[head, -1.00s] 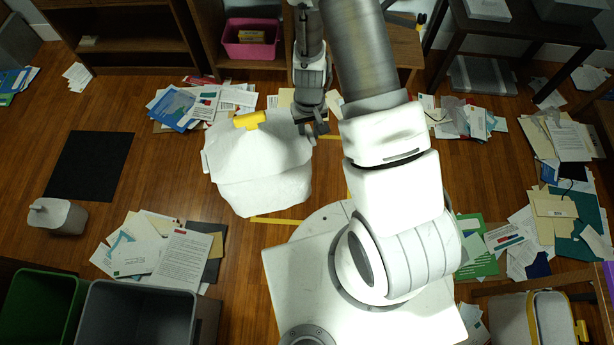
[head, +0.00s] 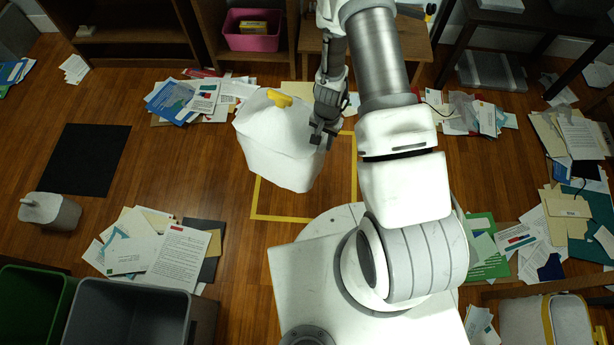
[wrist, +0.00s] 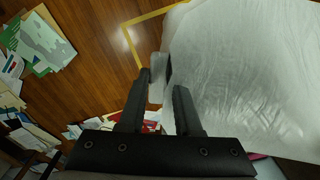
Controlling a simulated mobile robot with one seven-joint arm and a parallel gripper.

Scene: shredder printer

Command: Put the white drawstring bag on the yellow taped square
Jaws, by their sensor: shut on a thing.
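The white drawstring bag (head: 283,143), with a yellow tie at its top, hangs from my gripper (head: 323,134) in the head view. My gripper is shut on the bag's right upper edge. In the wrist view the bag (wrist: 250,70) fills the right side, and a pinched bit of it shows between the fingers of my gripper (wrist: 160,88). The yellow taped square (head: 357,185) is on the wooden floor. The bag covers its upper left part in the head view. Its lower and right lines show. The exact height of the bag above the floor cannot be told.
Loose papers (head: 205,97) lie behind the square, and more papers (head: 160,243) lie at lower left. A black mat (head: 85,159) and a white container (head: 50,211) are at left. Green and grey bins (head: 128,312) stand at lower left. Bare floor lies left of the square.

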